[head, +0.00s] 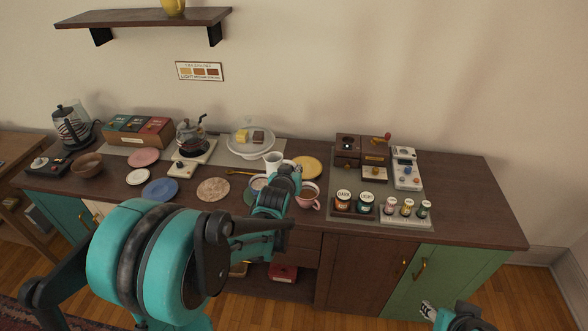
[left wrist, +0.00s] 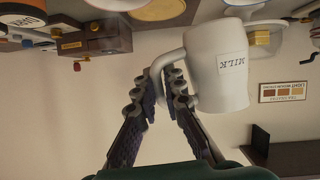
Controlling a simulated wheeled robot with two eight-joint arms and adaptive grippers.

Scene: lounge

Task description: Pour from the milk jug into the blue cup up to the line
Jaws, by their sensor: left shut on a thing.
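The milk jug (head: 273,160) is white and stands out just beyond my left gripper (head: 287,176) in the head view, over the middle of the counter. In the left wrist view, which is upside down, the jug (left wrist: 218,70) shows its MILK label and its handle lies between the fingers of my left gripper (left wrist: 163,77), shut on it. The jug looks close to upright. A pale-rimmed cup (head: 258,184) is partly hidden behind my left arm; I cannot tell its colour or any line. Only part of my right arm shows at the lower right.
A pink cup of brown drink (head: 309,195) stands right of my left gripper. A yellow plate (head: 307,166) and a glass-domed stand (head: 250,142) are behind. Labelled jars (head: 366,202) stand to the right, a speckled plate (head: 213,190) to the left. The counter's right end (head: 475,205) is clear.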

